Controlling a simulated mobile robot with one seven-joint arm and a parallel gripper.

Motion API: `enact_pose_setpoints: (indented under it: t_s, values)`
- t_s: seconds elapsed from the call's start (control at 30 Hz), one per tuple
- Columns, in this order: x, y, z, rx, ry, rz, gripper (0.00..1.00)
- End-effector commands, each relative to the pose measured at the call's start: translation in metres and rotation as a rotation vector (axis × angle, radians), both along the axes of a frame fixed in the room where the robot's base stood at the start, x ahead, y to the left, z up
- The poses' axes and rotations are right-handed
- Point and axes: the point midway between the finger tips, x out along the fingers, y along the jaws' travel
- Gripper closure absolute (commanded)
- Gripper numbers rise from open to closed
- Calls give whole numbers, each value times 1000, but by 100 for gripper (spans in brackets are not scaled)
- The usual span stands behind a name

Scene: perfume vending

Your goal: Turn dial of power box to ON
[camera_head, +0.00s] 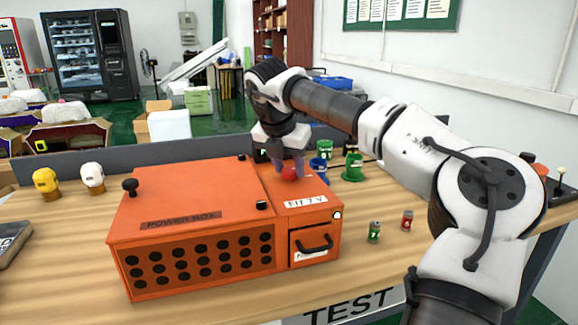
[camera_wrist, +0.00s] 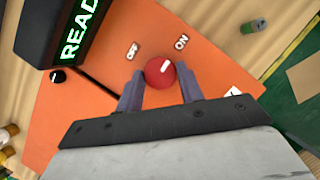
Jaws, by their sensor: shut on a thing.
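The orange power box (camera_head: 190,205) stands on the wooden table, and its top also fills much of the wrist view (camera_wrist: 100,110). The round red dial (camera_wrist: 157,77) sits on its top, with a white mark pointing up and right, roughly toward the ON label (camera_wrist: 182,42). The OFF label (camera_wrist: 132,50) is up and left of the dial. My gripper (camera_wrist: 160,80) is shut on the dial, one finger on each side. In the head view my gripper (camera_head: 287,165) comes down onto the dial (camera_head: 289,174), which is partly hidden by the fingers.
A dark sign with green-lit letters (camera_wrist: 72,38) rises beside the dial in the wrist view. Green and blue cups (camera_head: 325,150) stand behind the box. Small green (camera_head: 375,232) and red (camera_head: 407,221) cans stand to its right. Bare table lies in front of these cans.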

Motion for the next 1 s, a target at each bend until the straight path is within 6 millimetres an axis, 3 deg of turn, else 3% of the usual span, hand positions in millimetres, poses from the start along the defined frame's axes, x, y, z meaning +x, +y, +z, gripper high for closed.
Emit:
enact_pose_setpoints:
  t_s: [0.63,0.67,0.8,1.0]
  values:
    - [0,1,-1,1,2,-47,86]
    - [0,1,-1,1,2,-47,59]
    - [0,0,-1,1,2,-47,41]
    - [0,0,0,0,1,-47,41]
